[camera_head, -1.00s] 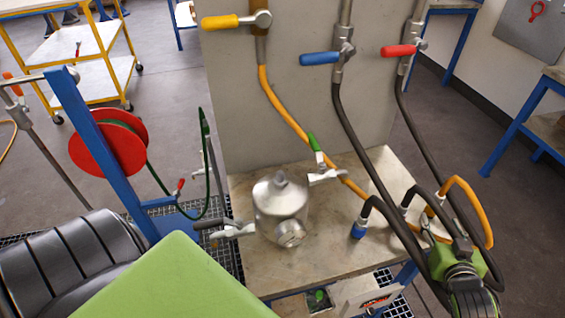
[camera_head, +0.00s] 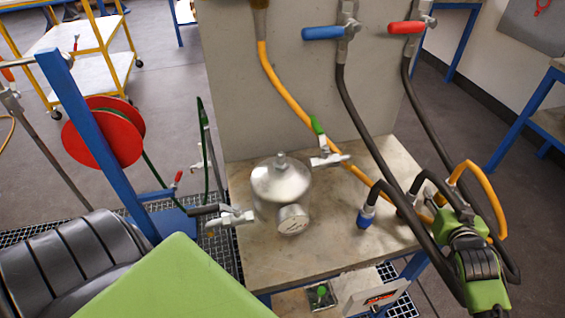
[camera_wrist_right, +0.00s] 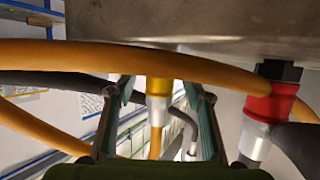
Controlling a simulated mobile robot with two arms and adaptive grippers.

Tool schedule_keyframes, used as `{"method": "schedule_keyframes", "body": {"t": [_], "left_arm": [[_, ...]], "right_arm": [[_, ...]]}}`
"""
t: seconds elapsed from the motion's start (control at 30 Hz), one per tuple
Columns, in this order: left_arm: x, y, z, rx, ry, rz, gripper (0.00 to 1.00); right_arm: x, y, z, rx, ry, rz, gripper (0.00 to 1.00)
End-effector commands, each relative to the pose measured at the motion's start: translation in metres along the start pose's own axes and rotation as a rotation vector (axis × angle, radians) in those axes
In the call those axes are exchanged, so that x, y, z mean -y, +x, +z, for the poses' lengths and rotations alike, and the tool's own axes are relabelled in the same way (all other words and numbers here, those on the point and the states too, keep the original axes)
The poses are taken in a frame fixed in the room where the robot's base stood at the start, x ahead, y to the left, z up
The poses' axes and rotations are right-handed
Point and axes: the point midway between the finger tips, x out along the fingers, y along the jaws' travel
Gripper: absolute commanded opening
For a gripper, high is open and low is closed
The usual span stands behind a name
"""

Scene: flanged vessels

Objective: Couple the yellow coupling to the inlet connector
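The steel vessel (camera_head: 281,186) stands on the bench. A green-handled valve (camera_head: 325,158) is at its right and another valve (camera_head: 232,216) at its left; I cannot tell which bears the inlet connector. The yellow coupling (camera_wrist_right: 159,88) hangs at the end of the orange hose, under a steel edge in the right wrist view. My right gripper (camera_head: 447,207), at the bench's right edge, is open; its fingers (camera_wrist_right: 160,100) stand either side of the yellow coupling with gaps. In the head view the gripper and hoses mostly hide the coupling. My left gripper is not in view.
A blue coupling (camera_head: 366,216) on a dark hose is at the bench's right side. A red coupling (camera_wrist_right: 270,100) is right of the fingers. An orange hose (camera_wrist_right: 150,62) crosses before the fingers. The bench front (camera_head: 300,262) is clear.

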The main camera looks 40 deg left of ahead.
Motion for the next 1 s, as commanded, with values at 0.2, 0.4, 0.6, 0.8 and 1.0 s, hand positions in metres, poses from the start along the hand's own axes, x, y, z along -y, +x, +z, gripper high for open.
{"method": "schedule_keyframes", "body": {"t": [0.2, 0.4, 0.6, 0.8, 1.0], "left_arm": [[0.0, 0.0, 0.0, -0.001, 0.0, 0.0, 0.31], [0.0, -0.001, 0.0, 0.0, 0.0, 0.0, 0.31], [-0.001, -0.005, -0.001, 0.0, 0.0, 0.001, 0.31], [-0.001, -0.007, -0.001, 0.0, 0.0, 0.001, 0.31], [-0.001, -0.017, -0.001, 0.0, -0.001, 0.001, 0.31]], "right_arm": [[0.0, 0.0, 0.0, 0.0, 0.0, 0.0, 0.0], [0.0, -0.001, -0.002, -0.003, 0.0, 0.0, 0.0], [0.0, -0.002, -0.006, -0.003, 0.0, 0.0, 0.0], [0.0, -0.003, -0.008, -0.004, 0.0, 0.0, 0.0], [0.0, -0.006, -0.018, -0.003, 0.0, -0.001, 0.0]]}}
